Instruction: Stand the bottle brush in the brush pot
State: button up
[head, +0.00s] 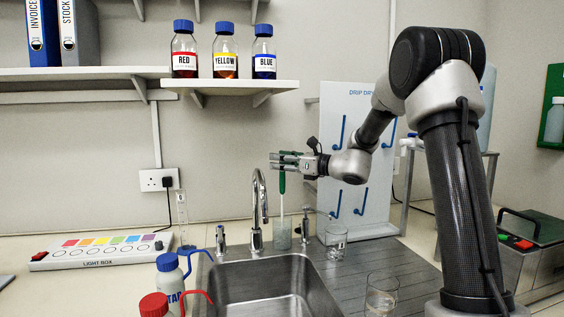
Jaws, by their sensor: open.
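The bottle brush (282,184) has a green handle and a thin pale shaft. It is upright, and its lower end goes down into a grey-green, see-through pot behind the sink, which I take for the brush pot (282,238). The brush head is hard to make out inside it. My gripper (283,161) comes in from the right, level, with its fingers open at the top of the green handle. Whether a finger still touches the handle is too small to tell.
The tap (257,205) stands just left of the pot, behind the sink (270,285). A glass beaker (335,240) and another glass (381,297) stand on the right. The drip board (355,160) rises behind my arm. Wash bottles (168,277) stand front left.

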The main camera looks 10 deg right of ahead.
jog(key=shift+d, duration=0.1)
jog(key=v, duration=1.2)
jog(key=shift+r, duration=0.1)
dwell(0.3)
